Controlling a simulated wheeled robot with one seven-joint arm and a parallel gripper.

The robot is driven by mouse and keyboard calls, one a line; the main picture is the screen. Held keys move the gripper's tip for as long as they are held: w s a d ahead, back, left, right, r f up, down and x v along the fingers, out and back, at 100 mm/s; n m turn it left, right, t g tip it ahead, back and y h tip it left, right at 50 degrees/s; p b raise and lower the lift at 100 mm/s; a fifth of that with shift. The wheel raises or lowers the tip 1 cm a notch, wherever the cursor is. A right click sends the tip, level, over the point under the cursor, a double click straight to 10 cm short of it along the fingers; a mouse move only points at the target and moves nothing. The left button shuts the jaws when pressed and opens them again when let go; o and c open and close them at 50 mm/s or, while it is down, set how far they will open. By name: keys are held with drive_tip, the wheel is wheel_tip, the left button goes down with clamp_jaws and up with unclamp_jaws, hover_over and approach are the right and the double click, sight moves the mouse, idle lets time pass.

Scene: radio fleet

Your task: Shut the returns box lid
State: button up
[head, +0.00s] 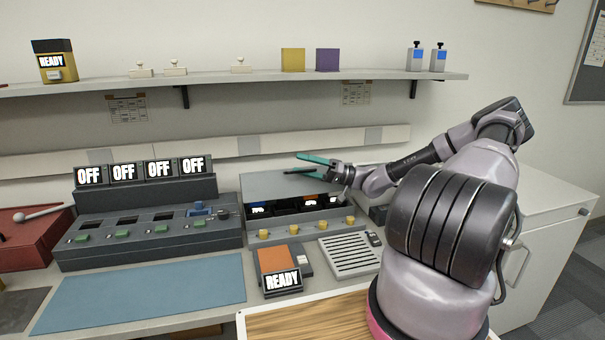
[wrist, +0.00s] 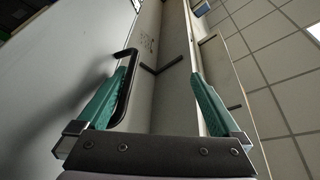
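My gripper (head: 298,163) has two teal fingers spread apart and reaches leftward over a grey box with a sloped grey panel (head: 262,184). That panel looks like a raised lid, but I cannot tell for sure that it is the returns box lid. In the wrist view, a black bar handle (wrist: 126,86) on a large grey surface (wrist: 60,65) shows beside the left finger. I cannot tell whether they touch. Nothing is seen gripped between the fingers (wrist: 155,100). Below the panel are dark slots with small lit displays and several yellow knobs (head: 264,234).
A grey console (head: 150,248) with OFF signs stands left, and a red box (head: 30,240) with a lever at far left. A READY radio (head: 280,270) and a slotted tray (head: 350,254) lie in front. A wall shelf (head: 220,84) runs above. The blue mat (head: 150,295) is clear.

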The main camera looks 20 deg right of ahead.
drive_tip(key=shift+s+a+r+y, duration=0.1)
drive_tip(key=shift+s+r+y, duration=0.1)
drive_tip(key=shift+r, duration=0.4)
drive_tip(key=shift+s+r+y, duration=0.15)
drive_tip(key=shift+r+y, duration=0.05)
drive_tip(key=shift+r, duration=0.35)
drive_tip(key=shift+w+f, duration=0.1)
drive_tip(key=shift+f, duration=0.55)
drive_tip(key=shift+h, duration=0.3)
drive_tip(key=shift+v, duration=3.7)
drive_tip(key=shift+s+d, duration=0.45)
drive_tip(key=shift+d, duration=0.3)
drive_tip(key=c, duration=0.5)
drive_tip(key=shift+v, duration=1.95)
drive_tip(key=shift+f, duration=0.1)
